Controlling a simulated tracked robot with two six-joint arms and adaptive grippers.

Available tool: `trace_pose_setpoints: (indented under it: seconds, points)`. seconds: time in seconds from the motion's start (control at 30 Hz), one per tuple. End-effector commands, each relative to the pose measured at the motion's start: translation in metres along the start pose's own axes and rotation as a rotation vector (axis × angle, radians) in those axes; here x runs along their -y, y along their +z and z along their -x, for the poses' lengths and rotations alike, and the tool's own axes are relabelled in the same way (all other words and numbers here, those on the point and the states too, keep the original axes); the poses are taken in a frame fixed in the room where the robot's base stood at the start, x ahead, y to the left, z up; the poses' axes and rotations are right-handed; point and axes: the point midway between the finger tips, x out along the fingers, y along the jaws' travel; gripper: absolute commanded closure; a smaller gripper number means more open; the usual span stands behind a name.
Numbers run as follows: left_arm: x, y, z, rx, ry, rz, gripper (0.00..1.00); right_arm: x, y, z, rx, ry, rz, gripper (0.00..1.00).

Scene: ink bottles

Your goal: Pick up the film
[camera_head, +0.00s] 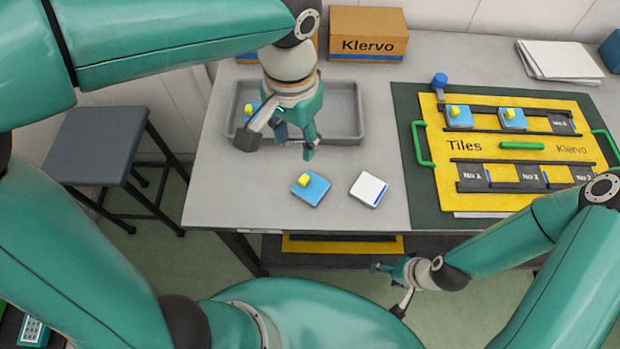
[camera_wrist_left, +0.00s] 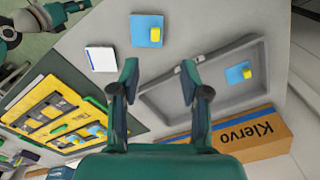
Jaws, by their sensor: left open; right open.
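I cannot tell for certain which thing is the film. A white-topped square piece (camera_head: 368,189) lies flat on the grey table; it also shows in the left wrist view (camera_wrist_left: 102,59). A blue tile with a yellow knob (camera_head: 316,191) lies to its left, also in the wrist view (camera_wrist_left: 145,35). Another blue tile (camera_wrist_left: 236,75) lies in the grey tray (camera_head: 345,140), mostly hidden by my gripper in the head view. My left gripper (camera_head: 278,146) is open and empty above the tray's front. My right gripper (camera_head: 389,289) is open and empty before the table's front edge.
A yellow board (camera_head: 460,170) with tile slots, blue tiles and green handles lies on a dark mat (camera_head: 432,205) at right. A Klervo box (camera_head: 368,35) and white sheets (camera_head: 560,60) stand behind. A stool (camera_head: 95,145) is at left.

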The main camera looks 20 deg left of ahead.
Motion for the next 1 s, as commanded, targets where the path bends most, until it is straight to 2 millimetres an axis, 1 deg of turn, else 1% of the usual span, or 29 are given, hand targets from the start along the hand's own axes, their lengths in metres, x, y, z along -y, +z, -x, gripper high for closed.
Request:
trace_pose_setpoints:
  seconds: [0.03,0.1,0.2,0.3,0.4,0.57,0.67,0.8,0.9,1.0]
  points:
    - [0.0,0.0,-0.014,0.007,-0.001,-0.002,0.54,-0.001,0.0,-0.002,0.0,0.0,0.0,0.4]
    - [-0.001,-0.001,-0.03,0.006,-0.001,-0.004,0.54,-0.001,0.0,-0.003,0.0,0.0,0.0,0.4]
    - [-0.002,-0.001,-0.05,0.005,0.0,-0.006,0.54,-0.002,0.0,-0.005,0.0,0.0,0.0,0.4]
    - [-0.002,-0.002,-0.066,0.004,0.0,-0.008,0.54,-0.002,0.0,-0.005,0.0,0.0,0.0,0.4]
    - [-0.002,-0.003,-0.075,0.002,0.0,-0.008,0.54,-0.002,0.0,-0.006,0.0,0.0,0.0,0.4]
    - [-0.003,-0.004,-0.082,0.002,0.001,-0.009,0.54,-0.002,0.0,-0.006,-0.001,0.0,0.0,0.4]
    - [-0.006,-0.006,-0.092,0.005,0.001,-0.01,0.54,-0.002,0.0,-0.004,-0.001,0.0,0.0,0.4]
    - [-0.009,-0.011,-0.113,0.006,0.001,-0.01,0.54,-0.001,0.0,-0.003,-0.001,0.0,0.0,0.4]
    - [-0.009,-0.011,-0.125,0.003,0.001,-0.01,0.54,-0.001,0.0,-0.004,-0.001,0.0,0.0,0.4]
    - [-0.009,-0.011,-0.13,0.002,0.002,-0.011,0.54,-0.001,0.0,-0.004,-0.001,0.0,0.0,0.4]
